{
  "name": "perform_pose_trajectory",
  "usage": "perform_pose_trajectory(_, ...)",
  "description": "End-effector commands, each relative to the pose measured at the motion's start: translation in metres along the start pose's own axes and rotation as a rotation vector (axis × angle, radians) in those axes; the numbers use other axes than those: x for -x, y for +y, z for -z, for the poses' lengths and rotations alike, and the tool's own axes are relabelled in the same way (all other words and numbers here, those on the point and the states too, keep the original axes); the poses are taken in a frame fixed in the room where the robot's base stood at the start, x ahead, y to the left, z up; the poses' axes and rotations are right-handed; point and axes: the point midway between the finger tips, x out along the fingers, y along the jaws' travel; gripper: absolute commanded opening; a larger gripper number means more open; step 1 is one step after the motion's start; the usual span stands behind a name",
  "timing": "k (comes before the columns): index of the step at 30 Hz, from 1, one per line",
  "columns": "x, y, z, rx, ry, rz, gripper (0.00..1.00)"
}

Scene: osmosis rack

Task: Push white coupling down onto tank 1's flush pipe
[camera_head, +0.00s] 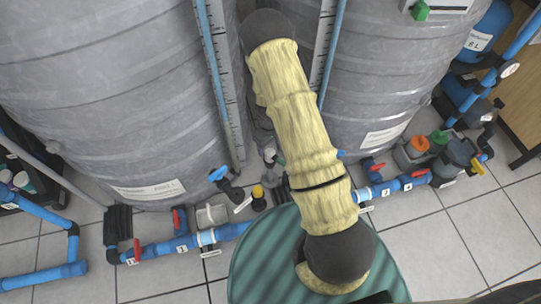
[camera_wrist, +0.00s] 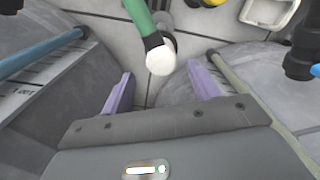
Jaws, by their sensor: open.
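In the wrist view the white coupling (camera_wrist: 160,60) shows as a round white piece at the end of a green pipe (camera_wrist: 139,15) with a dark band. I see no contact, and the depth between fingers and coupling is unclear. In the head view my yellow-sleeved arm hides much of the middle, and my gripper does not show. I cannot tell which pipe is tank 1's flush pipe.
Large grey tanks stand left (camera_head: 100,90) and right (camera_head: 395,80), with a narrow gap between them. Blue piping (camera_head: 165,248) with red-handled valves runs along their front. A teal ribbed round surface (camera_head: 262,262) fills the lower middle. Tiled floor (camera_head: 480,235) is free at lower right.

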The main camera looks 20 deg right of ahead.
Motion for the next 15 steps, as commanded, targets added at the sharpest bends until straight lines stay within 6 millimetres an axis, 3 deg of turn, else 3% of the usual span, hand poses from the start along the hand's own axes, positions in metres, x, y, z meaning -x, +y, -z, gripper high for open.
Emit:
perform_pose_trajectory(9, -0.042, -0.004, -0.006, 0.0, -0.002, 0.001, 0.61)
perform_pose_trajectory(15, -0.05, -0.004, -0.006, 0.0, 0.0, 0.0, 0.61)
